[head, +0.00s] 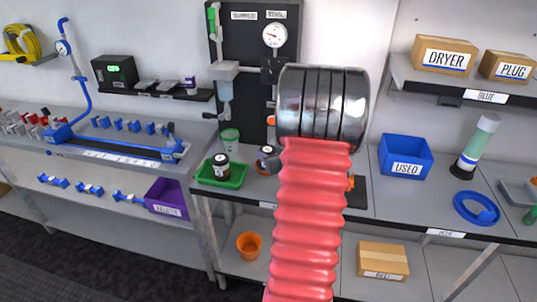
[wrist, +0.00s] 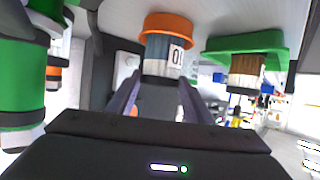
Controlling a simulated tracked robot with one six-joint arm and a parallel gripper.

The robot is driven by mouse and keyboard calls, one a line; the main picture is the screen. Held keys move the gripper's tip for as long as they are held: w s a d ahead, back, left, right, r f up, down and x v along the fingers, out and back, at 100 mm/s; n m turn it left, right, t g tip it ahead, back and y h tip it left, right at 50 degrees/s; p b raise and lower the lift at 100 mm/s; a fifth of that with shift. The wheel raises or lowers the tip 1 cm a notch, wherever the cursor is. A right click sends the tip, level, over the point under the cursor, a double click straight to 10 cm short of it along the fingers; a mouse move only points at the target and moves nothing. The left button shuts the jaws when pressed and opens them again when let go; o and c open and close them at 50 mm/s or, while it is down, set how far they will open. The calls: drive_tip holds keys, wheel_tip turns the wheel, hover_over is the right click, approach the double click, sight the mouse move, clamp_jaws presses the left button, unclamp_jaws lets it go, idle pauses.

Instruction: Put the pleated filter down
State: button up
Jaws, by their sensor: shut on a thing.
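My gripper (wrist: 158,92) shows in the wrist view, its two dark fingers reaching up from the black wrist housing. It is shut on a greyish thing between the fingers, which I take as the pleated filter (wrist: 158,104); its pleats are not clear.

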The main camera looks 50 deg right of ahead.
drive_tip(key=o, duration=1.1)
drive_tip(key=shift+r, duration=0.1)
drive_tip(key=shift+r, duration=0.25)
drive_tip(key=v, duration=1.2)
drive_tip(key=shift+a+f, duration=0.1)
drive_tip(key=shift+f, duration=0.1)
drive_tip(key=shift+w, duration=0.15)
